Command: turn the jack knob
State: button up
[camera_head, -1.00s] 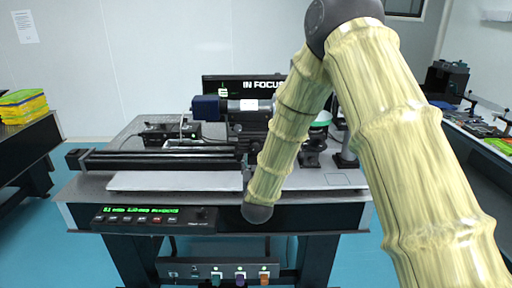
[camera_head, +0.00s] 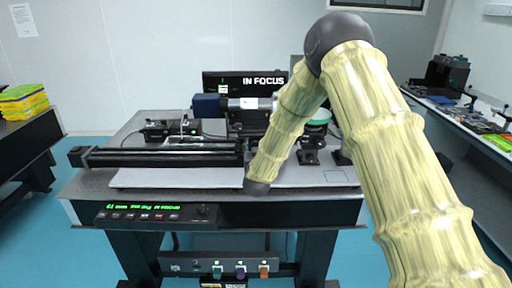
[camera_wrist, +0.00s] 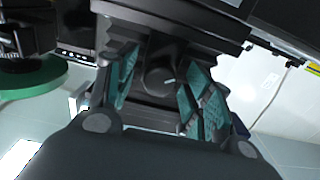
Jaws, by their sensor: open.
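In the wrist view a dark round knob (camera_wrist: 154,82) with a small pale mark sits under a dark block; I take it for the jack knob. My gripper (camera_wrist: 160,92) is open, with its teal-padded fingers apart on the left and right of the knob. I cannot tell whether either pad touches it. In the head view my forearm reaches down in front of the optical table (camera_head: 90,185), and my gripper is hidden. I cannot make out the knob there.
A black rail (camera_head: 165,157) lies along the table's left part. A monitor (camera_head: 222,80) reading "IN FOCUS" stands behind the optics. A control panel (camera_head: 150,214) is on the front edge. A green disc (camera_wrist: 30,80) is at the wrist view's left.

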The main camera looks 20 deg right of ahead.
jog(key=c, duration=1)
jog(key=shift+f, duration=0.1)
jog(key=shift+b, duration=0.45)
jog(key=shift+m+b, duration=0.35)
jog(key=shift+m, duration=0.05)
jog(key=o, duration=1)
